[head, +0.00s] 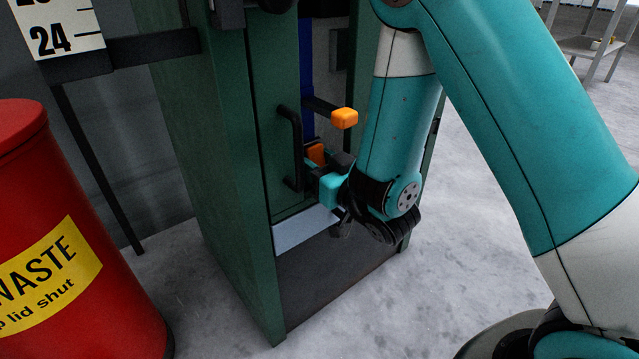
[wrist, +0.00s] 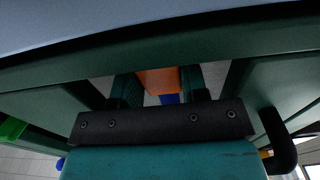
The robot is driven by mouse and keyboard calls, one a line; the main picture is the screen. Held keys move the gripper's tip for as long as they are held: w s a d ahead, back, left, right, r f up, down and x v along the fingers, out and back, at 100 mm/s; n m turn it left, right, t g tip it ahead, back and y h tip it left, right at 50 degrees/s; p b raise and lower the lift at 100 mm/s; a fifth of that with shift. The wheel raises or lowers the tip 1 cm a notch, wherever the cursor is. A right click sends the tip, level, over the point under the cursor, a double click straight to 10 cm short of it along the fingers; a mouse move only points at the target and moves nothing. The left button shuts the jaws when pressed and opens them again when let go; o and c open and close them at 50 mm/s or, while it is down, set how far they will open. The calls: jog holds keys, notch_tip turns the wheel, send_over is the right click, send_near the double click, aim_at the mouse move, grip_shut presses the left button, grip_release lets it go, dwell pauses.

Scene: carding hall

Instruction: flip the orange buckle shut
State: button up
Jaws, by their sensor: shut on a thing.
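The orange buckle (head: 316,153) shows as a small orange piece at the front of the green cabinet, partly hidden by my gripper (head: 322,168). My gripper is shut on it. In the wrist view the orange buckle (wrist: 158,80) lies between the two fingers of my gripper (wrist: 160,88). A second orange block (head: 344,117) sits on the end of a black bar a little above my gripper and apart from it. I cannot tell whether the two orange parts are joined.
A black handle (head: 292,148) stands upright on the green cabinet (head: 222,150), just left of my gripper. A pale panel (head: 303,229) lies low in the cabinet. A red waste bin (head: 75,225) stands at left. Grey floor (head: 470,240) is open at right.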

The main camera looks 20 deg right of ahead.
jog(key=shift+w+f+t+b, duration=0.15)
jog(key=shift+t+b, duration=0.35)
jog(key=shift+b, duration=0.6)
jog(key=o, duration=0.9)
